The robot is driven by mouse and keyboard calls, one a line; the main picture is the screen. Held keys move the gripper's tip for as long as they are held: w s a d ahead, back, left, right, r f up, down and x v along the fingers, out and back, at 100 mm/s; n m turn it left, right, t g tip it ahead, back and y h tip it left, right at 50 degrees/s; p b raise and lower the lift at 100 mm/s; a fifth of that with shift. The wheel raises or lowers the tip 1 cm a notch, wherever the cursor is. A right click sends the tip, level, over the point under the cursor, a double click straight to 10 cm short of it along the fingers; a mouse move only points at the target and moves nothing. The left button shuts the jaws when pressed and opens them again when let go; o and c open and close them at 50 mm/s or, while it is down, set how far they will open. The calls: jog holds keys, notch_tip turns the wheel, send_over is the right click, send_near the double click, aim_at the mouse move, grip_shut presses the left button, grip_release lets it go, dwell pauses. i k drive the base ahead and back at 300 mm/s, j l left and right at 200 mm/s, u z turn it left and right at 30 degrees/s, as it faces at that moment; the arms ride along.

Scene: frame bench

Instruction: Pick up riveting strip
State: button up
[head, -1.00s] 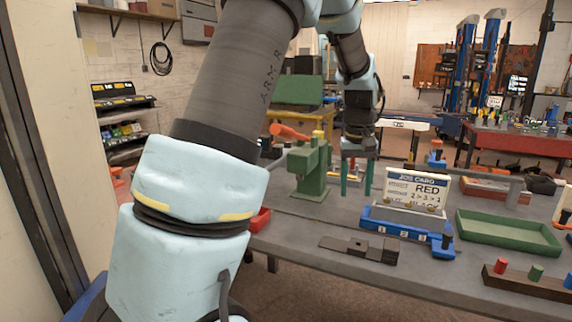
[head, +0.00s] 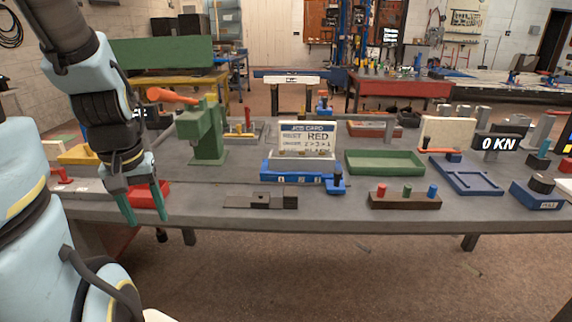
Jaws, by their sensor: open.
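A dark flat strip (head: 262,201) with small blocks lies on the bench in front of the fixture. It looks like the riveting strip, but I cannot be sure. My gripper (head: 146,204) points down at the bench's left front, its green fingers apart and empty. It is well left of the dark strip, in front of a red bin (head: 149,194) that it partly hides.
A green hand press (head: 208,136) with an orange handle stands between my gripper and the card. A green tray (head: 384,162), a wooden peg block (head: 404,201) and a blue tray (head: 466,177) lie to the right. Bare grey bench top shows around the strip.

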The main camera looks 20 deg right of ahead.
aim_at(324, 162)
jog(key=u, duration=0.35)
jog(key=k+l+u, duration=0.2)
jog(key=l+u, duration=0.15)
jog(key=k+l+u, duration=0.3)
jog(key=l, duration=0.2)
jog(key=k+l+u, duration=0.15)
jog(key=k+l, duration=0.65)
jog(key=l, duration=0.25)
jog(key=k+l+u, duration=0.15)
jog(key=k+l, duration=0.75)
jog(key=i+l, duration=0.1)
jog(key=i, duration=0.4)
